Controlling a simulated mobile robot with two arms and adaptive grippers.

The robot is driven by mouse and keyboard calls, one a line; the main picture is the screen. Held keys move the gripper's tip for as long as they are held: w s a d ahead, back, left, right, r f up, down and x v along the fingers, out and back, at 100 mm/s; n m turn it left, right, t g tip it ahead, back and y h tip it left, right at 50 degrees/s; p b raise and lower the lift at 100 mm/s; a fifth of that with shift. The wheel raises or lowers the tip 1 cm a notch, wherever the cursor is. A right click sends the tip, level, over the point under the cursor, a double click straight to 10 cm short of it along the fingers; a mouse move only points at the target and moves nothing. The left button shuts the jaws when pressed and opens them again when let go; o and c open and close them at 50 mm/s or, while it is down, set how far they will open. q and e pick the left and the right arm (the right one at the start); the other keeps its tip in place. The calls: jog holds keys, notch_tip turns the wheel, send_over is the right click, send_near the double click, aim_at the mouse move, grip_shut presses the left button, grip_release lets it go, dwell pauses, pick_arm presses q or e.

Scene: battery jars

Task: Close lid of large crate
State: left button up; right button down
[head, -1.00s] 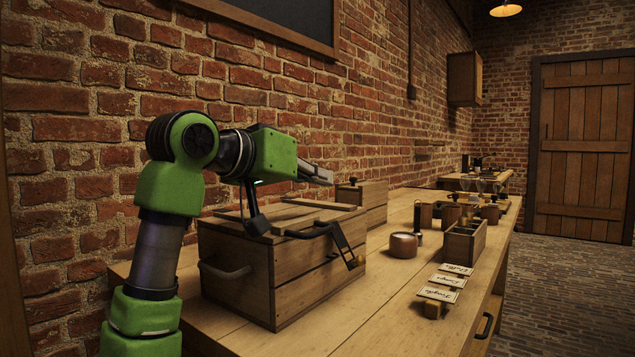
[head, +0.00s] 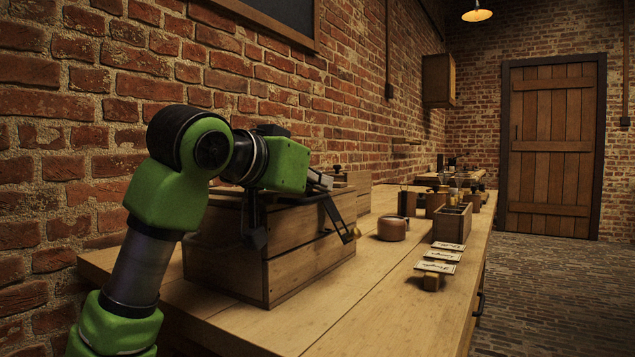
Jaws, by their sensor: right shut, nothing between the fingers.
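The large wooden crate (head: 312,262) stands on the bench close to the brick wall. Its lid lies across the top and looks flat, though my arm hides much of it. A dark metal strap (head: 338,216) with a brass-coloured end hangs over the crate's right-hand face. My green right arm comes in from the lower left. My right gripper (head: 320,181) is shut and empty, over the top of the crate. I cannot tell whether it touches the lid. My left gripper is not in view.
The long bench (head: 385,283) has free room in front of the crate. A smaller wooden box (head: 361,190) stands behind it.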

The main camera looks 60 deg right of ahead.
jog(key=shift+f, duration=0.35)
notch_tip(320, 180, up, 11)
jog(key=shift+f, duration=0.2)
dwell(0.4)
jog(key=shift+s, duration=0.1)
